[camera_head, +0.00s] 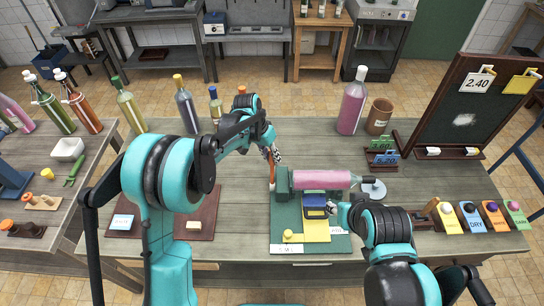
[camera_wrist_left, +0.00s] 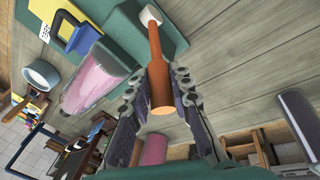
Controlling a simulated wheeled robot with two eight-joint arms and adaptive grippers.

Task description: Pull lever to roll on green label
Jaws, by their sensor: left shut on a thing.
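The lever (camera_head: 271,170) is a brown-orange wooden handle at the left end of a green labelling machine (camera_head: 282,180). In the left wrist view the lever (camera_wrist_left: 156,62) runs from a white piece to a round orange end between my fingers. My left gripper (camera_head: 271,152) is shut on it. A pink bottle (camera_head: 318,180) lies across the machine, neck to the right; it also shows in the left wrist view (camera_wrist_left: 95,88). My right gripper (camera_head: 336,211) is beside a blue block (camera_head: 314,206) on a yellow plate (camera_head: 316,232); its jaws are too small to judge. No green label is clear on the bottle.
Blue, orange and green holders (camera_head: 515,217) with knobs line the right edge. A chalkboard (camera_head: 470,105), brown cup (camera_head: 379,116) and upright pink bottle (camera_head: 352,102) stand behind. A dark board (camera_head: 205,222) lies left. The back middle of the table is clear.

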